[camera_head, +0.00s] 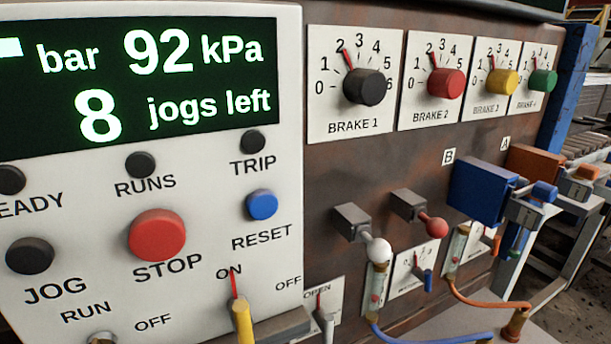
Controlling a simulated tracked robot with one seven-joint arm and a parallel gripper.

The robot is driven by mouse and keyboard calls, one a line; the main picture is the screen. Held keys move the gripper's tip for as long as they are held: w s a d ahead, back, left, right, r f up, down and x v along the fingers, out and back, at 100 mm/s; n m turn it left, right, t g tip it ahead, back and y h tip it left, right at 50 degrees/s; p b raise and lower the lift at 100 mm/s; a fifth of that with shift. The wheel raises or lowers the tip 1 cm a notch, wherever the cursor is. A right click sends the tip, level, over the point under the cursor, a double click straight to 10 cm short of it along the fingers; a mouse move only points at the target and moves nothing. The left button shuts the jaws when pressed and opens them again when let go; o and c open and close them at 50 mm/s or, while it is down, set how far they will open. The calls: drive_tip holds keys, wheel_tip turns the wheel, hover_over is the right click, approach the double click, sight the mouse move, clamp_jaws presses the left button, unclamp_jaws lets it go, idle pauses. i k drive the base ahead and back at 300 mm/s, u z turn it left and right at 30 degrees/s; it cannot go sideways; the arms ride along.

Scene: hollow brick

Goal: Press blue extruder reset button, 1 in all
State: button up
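The blue reset button (261,205) is on the white control panel (205,297), above the label RESET. It stands out from the panel face. The larger red STOP button (157,235) is to its left, and the dark TRIP lamp (253,142) is above it. The green-lit display (138,80) at the top of the panel reads "bar 92 kPa" and "8 jogs left". My gripper is not in this view, and nothing covers the blue button.
A black JOG button (30,256) is at the left. A yellow-handled switch (243,320) sits below RESET, its red pointer near ON. White-knobbed (378,249) and red-knobbed (436,227) levers stick out at right, below several brake dials. Space before the blue button looks clear.

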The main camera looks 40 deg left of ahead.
sight(262, 204)
drive_tip(key=z, duration=0.4)
drive_tip(key=i, duration=0.1)
drive_tip(key=u, duration=3.1)
drive_tip(key=k, duration=0.85)
drive_tip(key=u, duration=0.15)
drive_tip(key=i, duration=0.85)
drive_tip(key=z, duration=0.05)
